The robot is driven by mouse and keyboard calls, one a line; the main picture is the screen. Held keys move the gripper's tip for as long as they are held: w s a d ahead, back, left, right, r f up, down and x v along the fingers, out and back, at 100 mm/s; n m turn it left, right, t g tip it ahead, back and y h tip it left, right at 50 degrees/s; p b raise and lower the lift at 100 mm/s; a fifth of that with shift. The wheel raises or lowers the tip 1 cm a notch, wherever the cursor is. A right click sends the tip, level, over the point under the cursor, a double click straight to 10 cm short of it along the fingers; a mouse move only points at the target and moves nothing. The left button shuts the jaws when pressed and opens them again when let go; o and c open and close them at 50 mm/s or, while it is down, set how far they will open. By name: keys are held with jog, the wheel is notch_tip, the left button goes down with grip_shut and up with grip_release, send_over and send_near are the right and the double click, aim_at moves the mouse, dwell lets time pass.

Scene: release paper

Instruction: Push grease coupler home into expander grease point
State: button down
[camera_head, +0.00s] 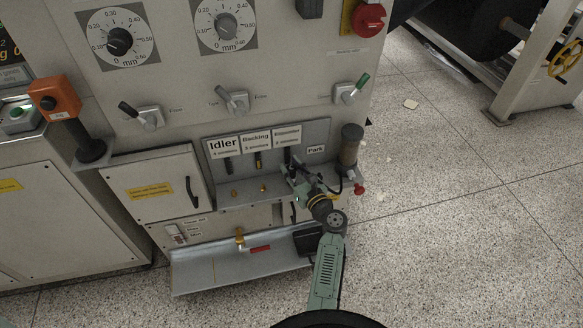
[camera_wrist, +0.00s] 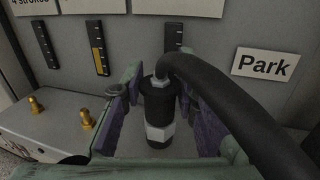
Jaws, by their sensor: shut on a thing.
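The grease coupler (camera_wrist: 158,105) is a black cylinder with a silver hex collar and a thick black hose (camera_wrist: 225,100) at its top. My gripper (camera_wrist: 157,118) is shut on it, with a purple-padded finger on each side, and it looks roughly upright. In the head view my gripper (camera_head: 294,172) is over the right part of the grease shelf, below the "Expander" label (camera_head: 287,135). The expander grease point is hidden by the coupler and gripper, so I cannot tell whether the coupler touches it. Two brass grease points, the idler (camera_wrist: 36,105) and backing (camera_wrist: 87,119), stand bare to the left.
The "Park" label (camera_wrist: 263,65) is on the panel to the right. A dark cylinder (camera_head: 350,150) with a red knob (camera_head: 360,188) stands right of my gripper. Black level gauges (camera_wrist: 98,48) line the panel behind. A grey tray (camera_head: 205,270) lies below.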

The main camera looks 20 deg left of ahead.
jog(key=shift+f, duration=0.35)
jog(key=c, duration=1.2)
grip_release()
jog(key=v, duration=1.2)
